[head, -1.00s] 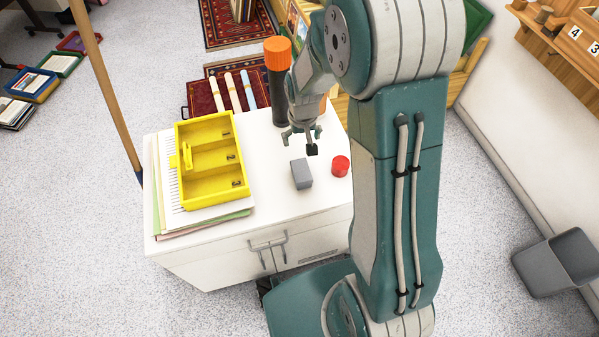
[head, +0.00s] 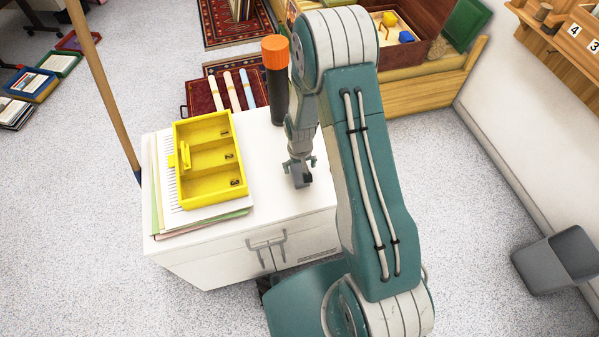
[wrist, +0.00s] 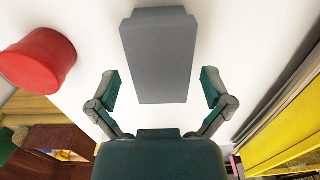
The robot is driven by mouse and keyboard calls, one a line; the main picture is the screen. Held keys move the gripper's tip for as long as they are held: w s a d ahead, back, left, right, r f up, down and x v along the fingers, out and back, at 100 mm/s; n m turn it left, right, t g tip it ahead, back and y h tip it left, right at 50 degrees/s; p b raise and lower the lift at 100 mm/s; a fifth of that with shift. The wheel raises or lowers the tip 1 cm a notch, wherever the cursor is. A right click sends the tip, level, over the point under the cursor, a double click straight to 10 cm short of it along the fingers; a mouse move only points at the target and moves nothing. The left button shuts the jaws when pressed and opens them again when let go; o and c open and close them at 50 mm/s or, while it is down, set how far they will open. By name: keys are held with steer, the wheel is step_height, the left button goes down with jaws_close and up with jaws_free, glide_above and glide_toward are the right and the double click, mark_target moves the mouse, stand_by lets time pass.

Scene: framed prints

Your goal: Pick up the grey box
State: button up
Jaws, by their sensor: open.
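The grey box (wrist: 158,58) lies on the white cabinet top in the wrist view, ahead of and partly between my open fingers. My gripper (wrist: 163,88) is open, with one finger to each side of the box's near end and gaps on both sides. In the head view my gripper (head: 299,168) is low over the cabinet top, right at the box (head: 303,181), which is mostly hidden by it. Whether the fingers touch the table cannot be told.
A red cylinder (wrist: 38,60) stands left of the box in the wrist view. A yellow tray with compartments (head: 242,190) lies on papers at the left of the white cabinet top (head: 275,215). A dark bottle with an orange cap (head: 277,80) stands behind my gripper.

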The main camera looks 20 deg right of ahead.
mark_target(300, 169)
steer(key=shift+f, duration=1.55)
steer(key=c, duration=1.1)
steer(key=shift+s, duration=0.1)
steer(key=shift+r, duration=0.55)
step_height(300, 169, up, 2)
steer(key=shift+a+r, duration=0.1)
steer(key=shift+r, duration=0.1)
steer(key=s+a+r, duration=0.2)
steer(key=a+r, duration=0.1)
steer(key=a, duration=0.1)
steer(key=s+a+r, duration=0.2)
steer(key=a+r, duration=0.1)
steer(key=a, duration=0.1)
steer(key=s+a+r, duration=0.3)
steer(key=a, duration=0.1)
steer(key=shift+s+r, duration=0.1)
steer(key=shift+r, duration=0.1)
